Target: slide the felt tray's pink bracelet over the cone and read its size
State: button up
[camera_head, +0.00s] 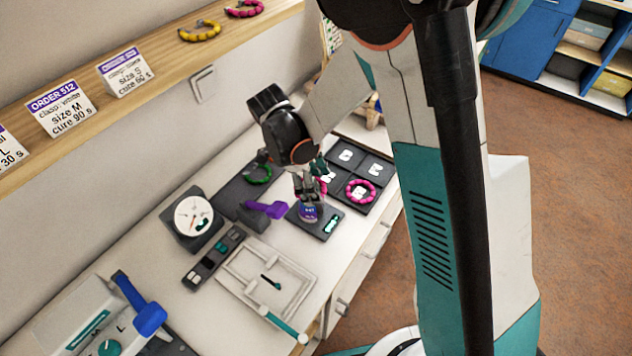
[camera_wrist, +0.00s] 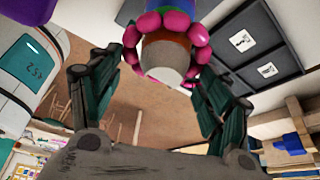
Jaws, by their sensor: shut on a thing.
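The sizing cone (camera_head: 309,212) stands on a dark base with a small lit display (camera_head: 331,222) whose reading is too small to make out. In the wrist view the cone (camera_wrist: 164,60) shows a grey tip with orange, green and blue bands. A pink bead bracelet (camera_wrist: 201,34) circles it near the top. My gripper (camera_wrist: 160,68) has its fingers on either side of the bracelet and is shut on it. In the head view my gripper (camera_head: 308,184) is above the cone, hiding most of this bracelet.
Another pink bracelet (camera_head: 360,190) lies in a dark compartment tray (camera_head: 375,168) right of the cone. A green bracelet (camera_head: 258,174) lies on a dark mat (camera_head: 233,194). A purple tool (camera_head: 266,209), a dial gauge (camera_head: 193,216) and a pale frame tray (camera_head: 240,284) are nearby on the left.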

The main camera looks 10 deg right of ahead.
jog(key=o, duration=1.1)
jog(key=shift+o, duration=0.6)
jog(key=shift+r, duration=0.1)
notch_tip(320, 180, up, 10)
jog(key=p, duration=0.6)
dwell(0.4)
dwell(0.3)
